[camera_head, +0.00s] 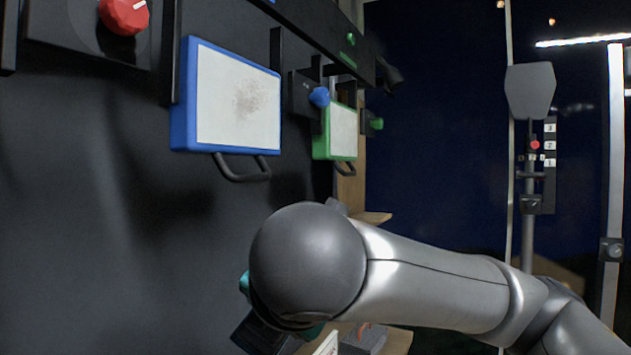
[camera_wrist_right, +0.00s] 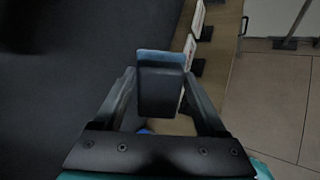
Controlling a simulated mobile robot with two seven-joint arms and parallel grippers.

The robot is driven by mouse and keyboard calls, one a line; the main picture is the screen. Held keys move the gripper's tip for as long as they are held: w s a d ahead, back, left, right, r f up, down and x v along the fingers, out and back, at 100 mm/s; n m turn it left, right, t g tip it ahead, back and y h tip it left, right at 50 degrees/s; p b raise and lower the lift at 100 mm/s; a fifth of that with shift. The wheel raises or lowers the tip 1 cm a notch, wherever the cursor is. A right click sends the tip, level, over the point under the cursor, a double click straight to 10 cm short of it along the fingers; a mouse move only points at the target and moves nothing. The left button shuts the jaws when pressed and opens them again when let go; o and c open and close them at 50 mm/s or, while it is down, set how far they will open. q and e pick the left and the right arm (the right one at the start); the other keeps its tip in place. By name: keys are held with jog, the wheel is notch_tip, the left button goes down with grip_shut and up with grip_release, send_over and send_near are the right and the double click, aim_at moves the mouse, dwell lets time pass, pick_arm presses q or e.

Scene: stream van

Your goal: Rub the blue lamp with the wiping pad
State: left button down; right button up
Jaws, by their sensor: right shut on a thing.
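The blue lamp (camera_head: 237,98) is a flat panel with a blue frame and a white face, mounted upright on the dark wall in the head view. A brownish speckled smudge marks the right part of its face, and a black handle hangs below it. My right gripper (camera_wrist_right: 160,78) is shut on the wiping pad (camera_wrist_right: 160,57), a black block with a pale blue pad at its far end. In the head view my right arm reaches in below the lamp, apart from it, and its wrist hides most of the gripper and the pad. My left gripper is out of view.
A smaller green-framed lamp (camera_head: 342,132) is right of the blue one. A blue knob (camera_head: 319,97) sits between them, and a red knob (camera_head: 124,14) is at the upper left. A wooden shelf (camera_wrist_right: 222,60) with upright cards runs along the wall below.

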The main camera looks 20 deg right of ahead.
aim_at(273, 106)
jog(key=s+d+r+n+t+y+p, duration=0.25)
jog(key=r+n+y, duration=0.35)
jog(key=r, duration=0.7)
jog(key=s+d+r+n+t+y+p, duration=0.1)
jog(key=r+n+y+p, duration=0.45)
jog(key=r, duration=0.85)
jog(key=shift+m+y, duration=0.75)
jog(key=shift+m, duration=0.2)
jog(key=shift+f+x, duration=0.15)
jog(key=shift+x, duration=1.35)
jog(key=shift+f+x, duration=0.1)
jog(key=shift+x, duration=1.45)
jog(key=shift+p+x, duration=0.75)
jog(key=shift+x, duration=0.15)
jog(key=shift+w+d+p, duration=0.4)
jog(key=shift+w+d, duration=0.15)
jog(key=shift+d, duration=0.2)
jog(key=shift+w+d+p, duration=0.35)
jog(key=shift+w+d, duration=0.2)
jog(key=shift+d, duration=0.25)
jog(key=shift+w+d+p, duration=0.85)
jog(key=shift+w+d, duration=0.4)
jog(key=shift+d, duration=0.2)
